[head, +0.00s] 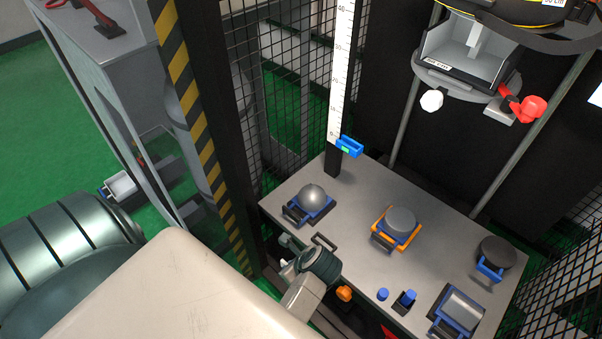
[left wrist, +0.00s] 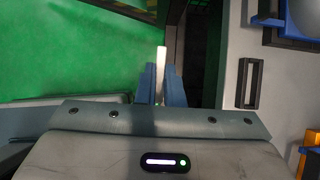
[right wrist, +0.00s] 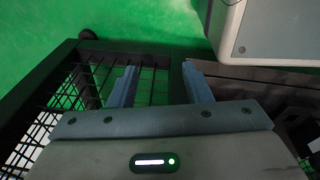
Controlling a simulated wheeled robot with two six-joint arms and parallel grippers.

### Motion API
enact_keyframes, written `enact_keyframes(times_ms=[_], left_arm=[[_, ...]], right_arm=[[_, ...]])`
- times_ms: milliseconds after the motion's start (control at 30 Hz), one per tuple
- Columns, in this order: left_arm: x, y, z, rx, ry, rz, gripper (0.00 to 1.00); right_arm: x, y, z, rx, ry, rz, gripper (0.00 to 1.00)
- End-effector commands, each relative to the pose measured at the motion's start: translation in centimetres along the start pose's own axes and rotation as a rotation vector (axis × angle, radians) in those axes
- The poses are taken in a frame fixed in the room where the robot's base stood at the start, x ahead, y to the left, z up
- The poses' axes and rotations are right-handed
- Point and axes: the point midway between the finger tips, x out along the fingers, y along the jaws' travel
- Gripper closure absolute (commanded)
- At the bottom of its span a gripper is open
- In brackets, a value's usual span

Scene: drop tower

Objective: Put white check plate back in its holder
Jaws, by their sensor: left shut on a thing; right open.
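The white check plate (left wrist: 161,58) shows in the left wrist view as a narrow white strip, seen nearly edge-on. It stands up between the two blue-grey fingers of my left gripper (left wrist: 161,80), which is shut on it. The left gripper is over the near left edge of the grey table, left of a black handle (left wrist: 248,83). In the head view I cannot make out the plate. I cannot tell which fixture is its holder.
The grey table (head: 355,200) bears a ball in a blue cradle (head: 312,197), a grey disc in an orange cradle (head: 400,222), a dark disc (head: 496,252) and a metal cylinder (head: 462,309). A striped post (head: 186,90) and mesh fence (head: 292,90) stand nearby.

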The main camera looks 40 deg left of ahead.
Motion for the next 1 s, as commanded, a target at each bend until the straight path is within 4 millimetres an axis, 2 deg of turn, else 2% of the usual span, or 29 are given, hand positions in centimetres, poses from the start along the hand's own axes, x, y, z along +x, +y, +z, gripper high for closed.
enact_keyframes(times_ms=[100, 267, 767, 1000], left_arm=[[0.3, 0.4, -0.3, -0.002, 0.001, -0.004, 1.0], [0.4, -0.3, -0.3, -0.003, 0.001, -0.007, 1.0], [0.6, -4.8, -0.5, -0.002, 0.0, -0.006, 1.0], [0.8, -6.9, -0.6, -0.002, 0.0, -0.005, 1.0]], right_arm=[[-0.3, 0.0, -0.3, 0.0, 0.001, 0.0, 0.55], [-0.6, 0.0, -0.7, -0.001, 0.003, 0.0, 0.55], [-2.5, -0.1, -2.7, -0.003, 0.01, 0.0, 0.55], [-4.3, -0.2, -3.4, -0.005, 0.011, 0.0, 0.55]])
